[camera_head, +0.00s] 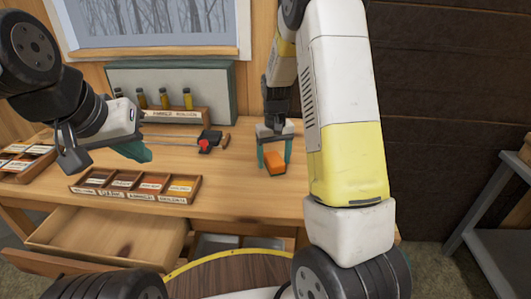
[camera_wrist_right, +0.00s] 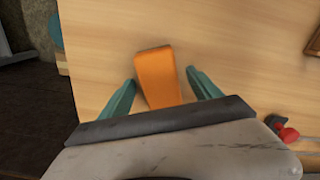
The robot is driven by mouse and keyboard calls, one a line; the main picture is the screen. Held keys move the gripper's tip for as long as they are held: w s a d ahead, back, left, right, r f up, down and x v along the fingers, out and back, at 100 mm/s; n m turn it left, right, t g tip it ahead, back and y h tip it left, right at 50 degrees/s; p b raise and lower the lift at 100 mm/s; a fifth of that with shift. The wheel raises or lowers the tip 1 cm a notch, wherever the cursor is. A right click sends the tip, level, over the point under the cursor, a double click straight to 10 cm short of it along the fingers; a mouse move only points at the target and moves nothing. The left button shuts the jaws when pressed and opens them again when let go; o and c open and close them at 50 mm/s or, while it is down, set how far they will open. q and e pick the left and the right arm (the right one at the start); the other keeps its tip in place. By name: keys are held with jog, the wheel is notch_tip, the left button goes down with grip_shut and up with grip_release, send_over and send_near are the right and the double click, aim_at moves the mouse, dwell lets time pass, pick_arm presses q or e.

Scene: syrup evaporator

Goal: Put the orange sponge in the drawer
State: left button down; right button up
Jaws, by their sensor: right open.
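The orange sponge (camera_head: 275,163) lies on the wooden table, right of its middle. My right gripper (camera_head: 274,152) is open above it, with one teal finger on each side; the right wrist view also shows the sponge (camera_wrist_right: 158,78) between the spread fingers (camera_wrist_right: 160,90), with gaps on both sides. The drawer (camera_head: 110,238) under the table at the left is pulled out, and the part of its inside that I see is empty. My left gripper (camera_head: 108,155) hangs above the left part of the table, away from the sponge; its finger gap is not clear.
A sectioned wooden tray (camera_head: 134,197) with coloured samples stands near the table's front edge, above the drawer. A rack of small bottles (camera_head: 172,115) stands at the back. A red-knobbed tool (camera_head: 206,144) lies mid-table. Another sample tray (camera_head: 20,170) is at far left.

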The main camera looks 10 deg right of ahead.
jog(key=shift+f, duration=0.25)
grip_shut()
jog(key=shift+r, duration=0.1)
